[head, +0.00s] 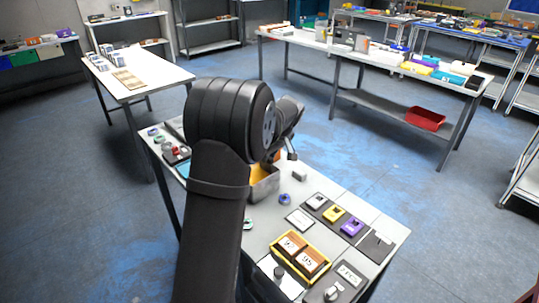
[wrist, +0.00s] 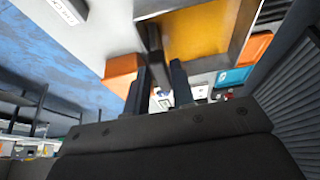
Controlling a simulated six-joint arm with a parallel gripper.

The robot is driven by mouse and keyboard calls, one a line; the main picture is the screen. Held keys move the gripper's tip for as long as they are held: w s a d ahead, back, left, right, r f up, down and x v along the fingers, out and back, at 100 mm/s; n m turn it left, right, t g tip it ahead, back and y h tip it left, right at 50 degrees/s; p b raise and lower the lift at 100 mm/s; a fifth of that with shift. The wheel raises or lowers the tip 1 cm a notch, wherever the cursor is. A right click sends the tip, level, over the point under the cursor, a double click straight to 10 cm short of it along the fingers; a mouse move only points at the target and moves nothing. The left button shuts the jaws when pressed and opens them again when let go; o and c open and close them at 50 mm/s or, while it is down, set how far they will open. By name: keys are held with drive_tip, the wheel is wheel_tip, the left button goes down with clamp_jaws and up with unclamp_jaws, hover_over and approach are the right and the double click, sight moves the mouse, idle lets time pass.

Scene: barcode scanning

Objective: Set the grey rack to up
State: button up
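No thing in view is plainly a grey rack. A pale grey-white block (head: 315,201) sits on a dark panel beside a yellow block (head: 335,214) and a purple block (head: 352,227). A small grey block (head: 300,175) lies further back on the table. I cannot tell which of these, if any, is the rack, or its setting. My gripper (head: 291,152) is above the table, near a grey metal bin with a yellow inside (head: 264,191). In the wrist view my gripper (wrist: 160,80) has its fingers apart, with a dark bar seen between them.
A yellow tray (head: 317,246) with brown labelled boxes is at the table's front. A black pad (head: 375,247) lies at its right. An orange object (wrist: 122,78) and a teal one (wrist: 234,78) are near the bin. My arm hides the table's left middle.

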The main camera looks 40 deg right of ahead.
clamp_jaws()
drive_tip(key=shift+r, duration=0.15)
drive_tip(key=shift+r, duration=2.3)
drive_tip(key=shift+o, duration=1.6)
unclamp_jaws()
drive_tip(key=shift+o, duration=0.5)
drive_tip(key=v, duration=1.7)
drive_tip(key=shift+r, duration=0.2)
